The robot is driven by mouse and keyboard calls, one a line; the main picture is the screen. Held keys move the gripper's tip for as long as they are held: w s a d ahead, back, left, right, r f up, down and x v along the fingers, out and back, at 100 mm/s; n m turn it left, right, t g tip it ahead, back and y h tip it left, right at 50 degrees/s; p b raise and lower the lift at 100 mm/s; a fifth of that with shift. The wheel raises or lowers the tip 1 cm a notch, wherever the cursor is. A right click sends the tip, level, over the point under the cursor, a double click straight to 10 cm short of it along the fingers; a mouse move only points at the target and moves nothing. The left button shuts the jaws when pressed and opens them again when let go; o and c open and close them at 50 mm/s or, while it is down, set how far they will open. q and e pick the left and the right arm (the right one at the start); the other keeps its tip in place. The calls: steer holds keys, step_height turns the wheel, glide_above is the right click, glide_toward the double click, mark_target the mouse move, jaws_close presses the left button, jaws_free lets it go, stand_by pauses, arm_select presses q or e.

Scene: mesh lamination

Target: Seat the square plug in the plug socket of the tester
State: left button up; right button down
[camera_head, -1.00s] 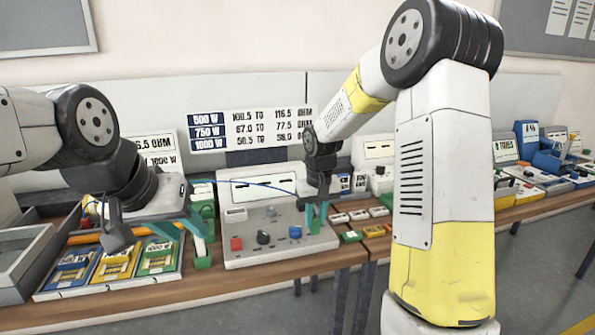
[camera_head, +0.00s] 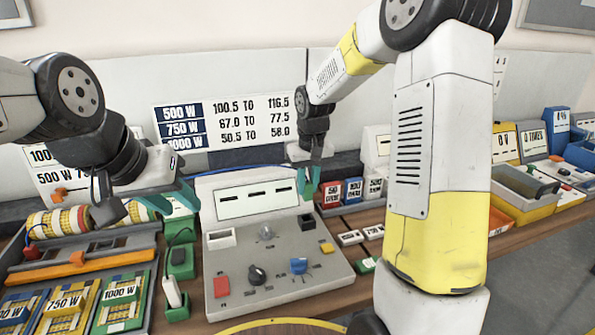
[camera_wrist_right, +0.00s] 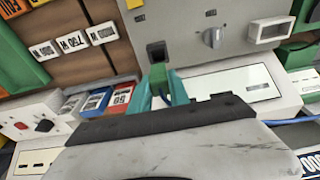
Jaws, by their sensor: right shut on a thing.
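The tester (camera_head: 275,270) is a grey sloped panel with knobs and a white display. Its plug socket (camera_head: 307,222), a black square opening, sits at the panel's upper right; it also shows in the right wrist view (camera_wrist_right: 157,52). My right gripper (camera_head: 309,186) is just above the socket in the head view. In the right wrist view its teal fingers (camera_wrist_right: 160,92) are shut on the small green square plug (camera_wrist_right: 158,72), with a blue cable behind it. The plug's end is close to the socket; whether they touch I cannot tell. My left gripper (camera_head: 173,200) is open and empty, left of the tester.
A white box-like socket (camera_head: 221,238) stands on the panel's upper left. Green holders (camera_head: 178,262) stand left of the tester. Small coloured boxes (camera_head: 352,190) stand right of it. A tray with wattage-labelled cards (camera_head: 120,300) lies at the lower left.

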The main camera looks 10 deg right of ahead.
steer(key=shift+w, duration=0.25)
steer(key=shift+r, duration=0.1)
steer(key=shift+s+f, duration=0.1)
steer(key=shift+f, duration=2.85)
steer(key=shift+f, duration=1.45)
steer(key=c, duration=1.1)
jaws_free()
steer(key=shift+c, duration=0.2)
